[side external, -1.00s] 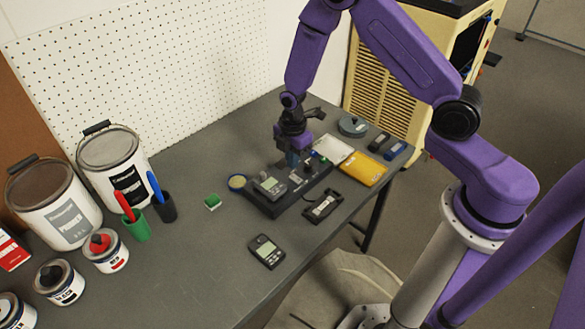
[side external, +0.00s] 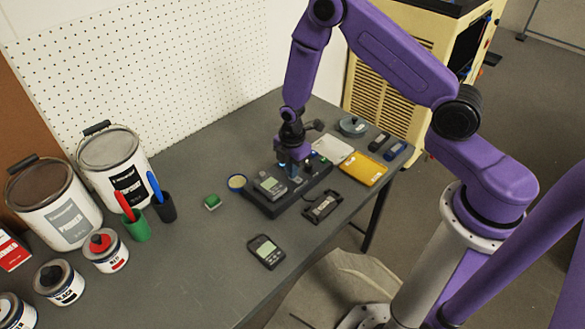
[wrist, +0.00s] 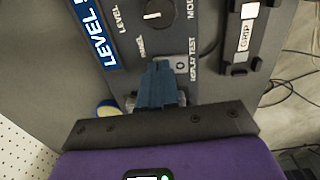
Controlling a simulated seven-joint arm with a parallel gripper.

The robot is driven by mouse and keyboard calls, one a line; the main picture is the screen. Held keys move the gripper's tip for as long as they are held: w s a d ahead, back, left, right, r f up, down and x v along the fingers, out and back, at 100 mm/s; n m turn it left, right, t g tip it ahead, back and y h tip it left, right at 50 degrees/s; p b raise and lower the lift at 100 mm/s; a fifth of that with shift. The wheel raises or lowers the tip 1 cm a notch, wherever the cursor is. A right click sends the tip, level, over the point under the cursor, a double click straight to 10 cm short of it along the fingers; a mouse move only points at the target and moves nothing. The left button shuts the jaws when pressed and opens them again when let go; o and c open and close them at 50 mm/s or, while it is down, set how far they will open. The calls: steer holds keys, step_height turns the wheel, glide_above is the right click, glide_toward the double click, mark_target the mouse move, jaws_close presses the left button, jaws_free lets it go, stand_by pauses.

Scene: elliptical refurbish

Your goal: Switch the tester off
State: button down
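The tester (side external: 262,205) is a long dark box on the grey bench, with a grey handheld unit (side external: 268,186) on its left part. In the wrist view its panel (wrist: 205,30) carries a round knob (wrist: 157,12) and lettering including LEVEL and DISPLAY TEST. My gripper (side external: 296,172) points down at the tester's middle. In the wrist view the blue-grey fingers of my gripper (wrist: 160,72) are together, over the panel beside the DISPLAY TEST label. They hide the panel under them, so I cannot tell whether they touch it or which switch position it has.
A black holder (side external: 322,206) lies in front of the tester; a second handheld unit (side external: 266,252) lies nearer. A yellow tray (side external: 363,168) and a white tray (side external: 333,149) sit right. Paint cans (side external: 116,168) and pen cups stand left.

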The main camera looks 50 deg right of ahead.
mark_target(296, 178)
steer(key=shift+s, duration=0.2)
steer(key=shift+s+r, duration=0.15)
steer(key=shift+s, duration=0.5)
step_height(296, 178, up, 14)
stand_by(0.8)
steer(key=shift+a+r, duration=0.1)
